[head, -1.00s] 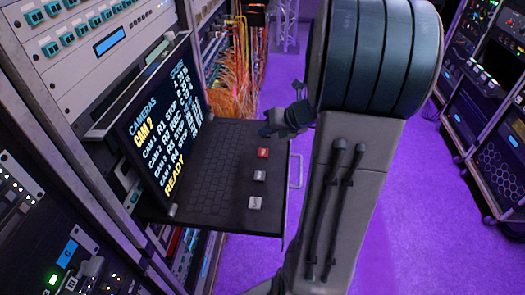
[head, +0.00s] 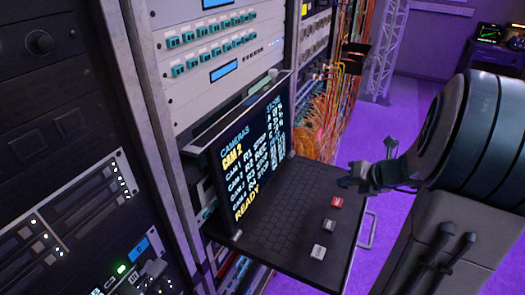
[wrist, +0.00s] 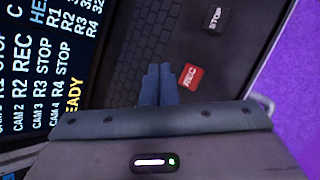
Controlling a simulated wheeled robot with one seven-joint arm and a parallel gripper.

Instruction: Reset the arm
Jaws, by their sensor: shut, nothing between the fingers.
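My gripper (head: 347,182) is shut and empty, held above the far right part of the pull-out keyboard tray (head: 262,238). In the wrist view its two dark fingers (wrist: 158,84) lie side by side, just left of the red REC button (wrist: 190,77). The red button also shows in the head view (head: 337,202), a little below the fingertips in the picture. A gap seems to separate them. My arm reaches in from the right and looks bent, with its thick upper part at the right edge.
The tray also bears a STOP button (head: 331,226) and a CAM button (head: 318,251). Its screen (head: 250,155) reads CAM 2 and READY. Equipment racks (head: 215,50) stand left and behind. Orange cables (head: 325,115) hang beyond. Purple floor (head: 412,115) is clear past the tray.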

